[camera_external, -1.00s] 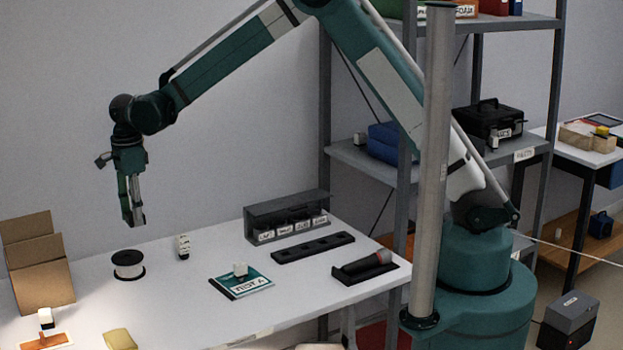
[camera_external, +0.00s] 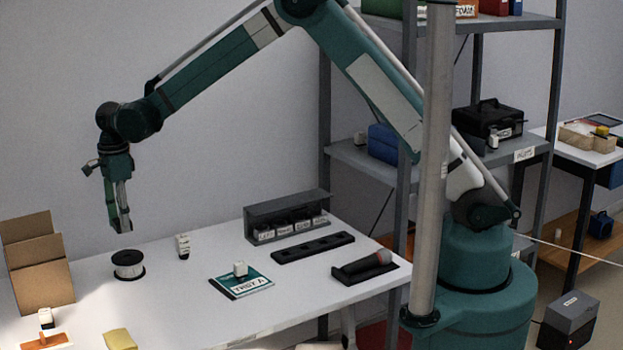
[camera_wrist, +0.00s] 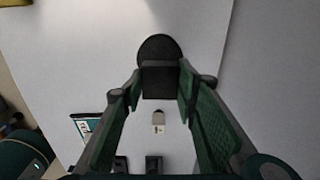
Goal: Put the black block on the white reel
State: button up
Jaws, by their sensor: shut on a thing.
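The white reel (camera_external: 128,258) stands upright on the white table at the left, with black flanges at top and bottom. In the wrist view its dark round top (camera_wrist: 160,44) shows just beyond the fingertips. My gripper (camera_external: 121,226) hangs above the reel, slightly to its left in the external view, with a gap between them. It is shut on the black block (camera_wrist: 161,83), which sits between the two green fingers in the wrist view and partly overlaps the reel's top there. In the external view the block is hard to tell from the dark fingertips.
A cardboard box (camera_external: 40,275) stands left of the reel. A small white-and-black piece (camera_external: 183,246) stands to its right. A yellow cloth (camera_external: 119,340) is at the front.

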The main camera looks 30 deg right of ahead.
send_over(127, 257)
jog(key=shift+f, duration=2.35)
jog(key=shift+f+b, duration=0.45)
jog(key=shift+f, duration=1.45)
jog(key=shift+f, duration=0.2)
jog(key=o, duration=0.9)
jog(key=shift+r, duration=0.2)
notch_tip(127, 257, up, 12)
jog(key=shift+r+p, duration=0.1)
jog(key=shift+p, duration=0.5)
